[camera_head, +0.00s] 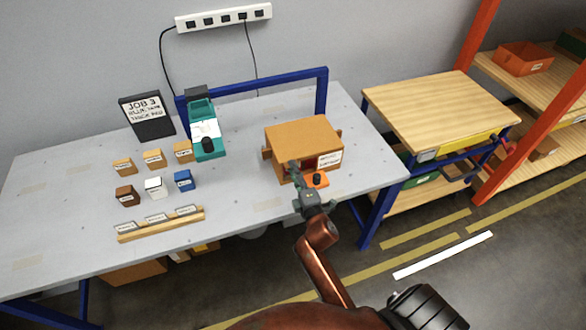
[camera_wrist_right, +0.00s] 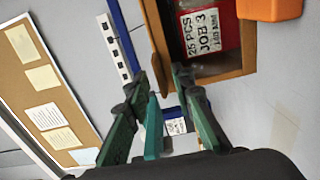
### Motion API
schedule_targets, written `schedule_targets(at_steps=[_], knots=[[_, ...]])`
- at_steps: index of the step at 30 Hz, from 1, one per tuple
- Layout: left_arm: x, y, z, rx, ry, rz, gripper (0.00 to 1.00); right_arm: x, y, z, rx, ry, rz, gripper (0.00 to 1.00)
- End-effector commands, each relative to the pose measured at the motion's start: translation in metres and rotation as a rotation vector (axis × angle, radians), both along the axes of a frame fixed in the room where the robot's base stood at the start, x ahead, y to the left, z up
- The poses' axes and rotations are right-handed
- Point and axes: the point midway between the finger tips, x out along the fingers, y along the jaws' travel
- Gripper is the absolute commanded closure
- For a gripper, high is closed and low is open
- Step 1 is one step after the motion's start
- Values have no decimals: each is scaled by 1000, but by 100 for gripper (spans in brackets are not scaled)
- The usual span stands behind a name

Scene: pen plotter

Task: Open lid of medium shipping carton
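The brown medium shipping carton (camera_head: 303,135) stands near the right end of the grey table. Its top panel looks flat, and its front side is open. Inside it a red item with a "25 PCS JOB 3" label (camera_wrist_right: 208,30) shows in the right wrist view. Small flaps stick out at the carton's sides. My right gripper (camera_head: 295,168) is at the carton's front left. In the right wrist view its fingers (camera_wrist_right: 160,80) are apart, with a brown carton panel (camera_wrist_right: 158,40) between or just beyond the tips; contact is unclear. My left gripper is out of view.
An orange block with a black knob (camera_head: 317,180) sits before the carton. A teal device (camera_head: 208,140) and a blue frame (camera_head: 260,82) stand behind left. Several small boxes (camera_head: 154,187) and a wooden rack (camera_head: 160,224) lie left. The table between is clear.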

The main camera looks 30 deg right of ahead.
Motion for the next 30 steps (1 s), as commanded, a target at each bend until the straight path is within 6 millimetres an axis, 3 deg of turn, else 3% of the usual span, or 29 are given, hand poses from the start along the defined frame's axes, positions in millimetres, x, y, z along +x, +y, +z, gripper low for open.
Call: schedule_targets(at_steps=[12,22,30], knots=[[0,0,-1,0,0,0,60,10,-2,0,2,0,0,78],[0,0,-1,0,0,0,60,10,-2,0,2,1,0,100],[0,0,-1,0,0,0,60,9,-2,0,2,1,0,100]])
